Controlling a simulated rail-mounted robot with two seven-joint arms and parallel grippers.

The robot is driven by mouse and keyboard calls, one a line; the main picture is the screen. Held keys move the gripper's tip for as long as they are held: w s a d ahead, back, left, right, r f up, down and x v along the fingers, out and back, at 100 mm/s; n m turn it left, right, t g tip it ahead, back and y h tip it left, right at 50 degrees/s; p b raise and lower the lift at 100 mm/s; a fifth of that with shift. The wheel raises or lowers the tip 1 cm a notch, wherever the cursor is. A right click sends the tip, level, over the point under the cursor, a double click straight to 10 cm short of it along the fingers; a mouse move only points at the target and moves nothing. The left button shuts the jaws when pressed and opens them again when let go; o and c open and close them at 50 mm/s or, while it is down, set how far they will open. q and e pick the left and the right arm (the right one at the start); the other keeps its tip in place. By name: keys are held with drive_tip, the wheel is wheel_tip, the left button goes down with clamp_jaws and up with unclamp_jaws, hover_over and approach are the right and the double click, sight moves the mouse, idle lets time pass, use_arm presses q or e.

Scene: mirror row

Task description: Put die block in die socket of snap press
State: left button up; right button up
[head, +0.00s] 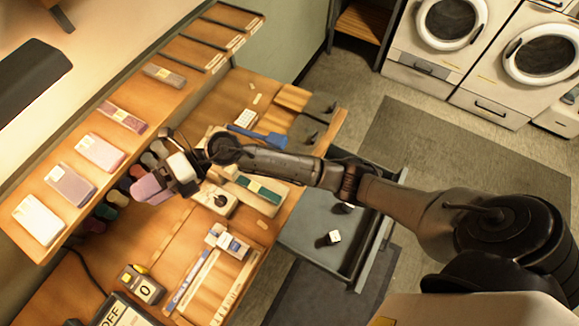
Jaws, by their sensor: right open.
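My right gripper (165,178) is open above the back of the wooden bench, at the end of the arm that comes in from the right. A pinkish block (148,188) shows right by its fingertips; I cannot tell whether it lies between them or behind. A cream device with a dark round part (217,201) sits on the bench just right of the gripper, partly under my arm; it may be the snap press, but no socket is clear. A small white cube (334,237) lies in the open drawer; I cannot tell whether it is the die block. My left gripper is not in view.
The grey drawer (310,258) stands open at the bench front. A shelf (88,195) with several pastel packs runs along the wall. Dark rolls (105,212) stand below it. A boxed item (232,245), rulers and a counter (142,285) lie on the near bench.

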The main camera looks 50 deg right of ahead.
drive_tip(key=s+d+f+m+t+h, duration=0.25)
drive_tip(key=d+m+t+h, duration=0.6)
drive_tip(key=m, duration=0.65)
drive_tip(key=s+d+f+m+t+h, duration=0.1)
drive_tip(key=d+f+m+t+h, duration=0.3)
drive_tip(key=d+m+t+h, duration=0.75)
drive_tip(key=s+d+f+m+g, duration=0.3)
drive_tip(key=s+f+m+g, duration=0.5)
drive_tip(key=s+f+g, duration=0.35)
drive_tip(key=s+f+g+y, duration=0.2)
drive_tip(key=s+f+g, duration=0.2)
drive_tip(key=s+g, duration=0.4)
drive_tip(key=s+m, duration=0.1)
drive_tip(key=s, duration=0.5)
drive_tip(key=shift+f, duration=0.15)
